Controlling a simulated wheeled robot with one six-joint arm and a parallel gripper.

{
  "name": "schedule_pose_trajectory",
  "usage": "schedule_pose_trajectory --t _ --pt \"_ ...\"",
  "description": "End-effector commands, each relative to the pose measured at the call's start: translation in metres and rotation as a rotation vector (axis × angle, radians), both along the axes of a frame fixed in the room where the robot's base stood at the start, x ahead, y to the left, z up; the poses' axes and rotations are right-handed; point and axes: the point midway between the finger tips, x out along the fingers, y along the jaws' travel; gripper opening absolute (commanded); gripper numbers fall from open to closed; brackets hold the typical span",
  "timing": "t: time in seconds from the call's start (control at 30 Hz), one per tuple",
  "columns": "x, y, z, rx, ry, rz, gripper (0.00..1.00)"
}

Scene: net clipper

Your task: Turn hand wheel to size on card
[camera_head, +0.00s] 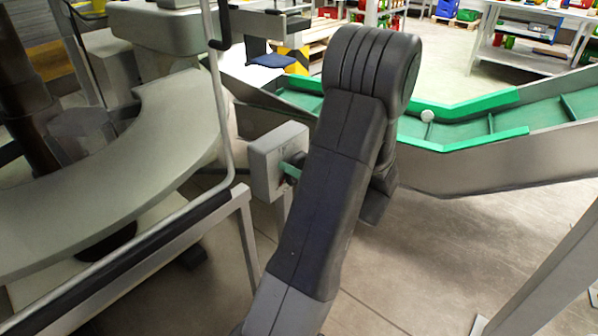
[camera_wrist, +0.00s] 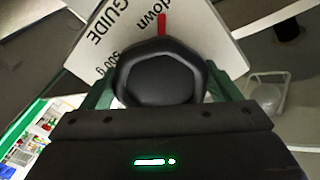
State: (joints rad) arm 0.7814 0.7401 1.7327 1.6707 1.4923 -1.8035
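The black hand wheel (camera_wrist: 162,78) is in the middle of the wrist view, its round face towards the camera. A red pointer (camera_wrist: 162,24) stands just above the wheel. My gripper (camera_wrist: 160,85) has one green finger on each side of the wheel. Whether the fingers press on it or stand slightly apart cannot be told. In the head view my gripper (camera_head: 290,170) is at the grey box (camera_head: 265,165), mostly hidden by my arm. No size card is readable.
A green conveyor (camera_head: 460,125) with a white ball (camera_head: 427,115) runs behind my arm to the right. A curved grey table (camera_head: 110,180) and a metal rail (camera_head: 150,245) lie to the left. Open floor (camera_head: 430,240) shows at the right.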

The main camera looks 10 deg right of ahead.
Motion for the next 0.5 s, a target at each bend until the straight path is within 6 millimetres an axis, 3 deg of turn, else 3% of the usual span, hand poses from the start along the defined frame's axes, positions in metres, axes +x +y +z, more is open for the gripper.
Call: schedule_pose_trajectory --t 0.5 --pt "-0.0005 0.0003 -0.0002 0.089 0.07 0.0 0.61"
